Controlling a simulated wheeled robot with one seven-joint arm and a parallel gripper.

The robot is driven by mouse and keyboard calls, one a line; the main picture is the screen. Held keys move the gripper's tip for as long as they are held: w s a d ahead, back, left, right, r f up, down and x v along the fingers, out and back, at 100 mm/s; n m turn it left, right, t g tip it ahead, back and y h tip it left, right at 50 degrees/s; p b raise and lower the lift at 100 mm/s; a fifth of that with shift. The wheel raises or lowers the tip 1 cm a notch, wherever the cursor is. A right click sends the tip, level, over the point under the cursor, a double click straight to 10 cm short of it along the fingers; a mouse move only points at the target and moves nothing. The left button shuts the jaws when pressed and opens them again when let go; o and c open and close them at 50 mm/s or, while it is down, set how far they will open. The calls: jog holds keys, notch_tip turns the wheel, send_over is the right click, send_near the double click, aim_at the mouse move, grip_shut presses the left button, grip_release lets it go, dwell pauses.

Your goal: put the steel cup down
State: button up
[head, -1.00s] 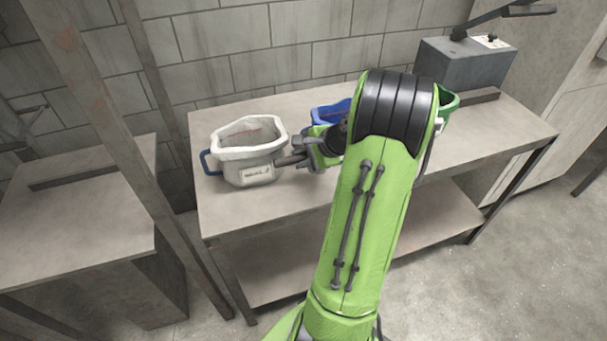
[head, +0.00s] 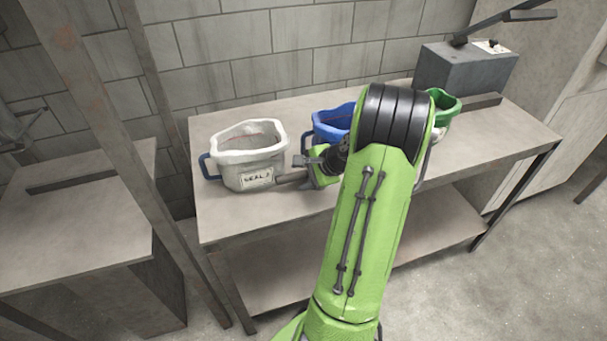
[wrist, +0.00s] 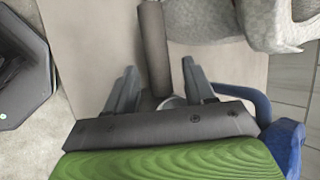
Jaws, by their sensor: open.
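My gripper (head: 301,168) is low over the bench in front of the bins, pointing left. In the wrist view its two grey fingers (wrist: 160,92) are apart. A dark grey tube-like piece (wrist: 154,45) stretches from between them out over the bench; its other side is not seen. A small pale curved rim (wrist: 172,102) shows at the palm between the fingers, mostly hidden; it may be part of the steel cup, but I cannot tell. No other steel cup is clear in the head view, where my arm covers part of the bench.
A grey-white labelled bin (head: 248,165) stands left on the bench (head: 225,218), close by my gripper. A blue bin (head: 333,120) stands behind the wrist and a green bin (head: 446,104) to the right. A grey box (head: 464,75) is behind. The front right bench top is clear.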

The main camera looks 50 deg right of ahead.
jog(key=shift+s+r, duration=0.1)
jog(key=shift+r, duration=0.2)
jog(key=a+p+v, duration=0.1)
jog(key=p+v, duration=0.3)
jog(key=v, duration=0.8)
jog(key=w+a+r+n+g, duration=0.1)
jog(key=w+a+r+n, duration=0.2)
jog(key=a+n, duration=0.35)
jog(key=w+a+r+n+g, duration=0.2)
jog(key=a+r+n, duration=0.15)
jog(key=a, duration=0.65)
jog(key=s+a+r+n, duration=0.3)
jog(key=s+a+n, duration=0.9)
jog(key=a, duration=0.2)
jog(key=m+t+h+b, duration=0.25)
jog(key=m+t, duration=0.65)
jog(key=m, duration=1.1)
send_near(304, 178)
jog(key=b+x, duration=0.1)
jog(key=x, duration=0.4)
jog(key=shift+w+f+b, duration=0.15)
jog(key=shift+w+b, duration=0.2)
jog(key=b+x, duration=0.1)
jog(key=x, duration=0.4)
jog(key=shift+w+d, duration=0.2)
jog(key=shift+w, duration=0.15)
grip_shut()
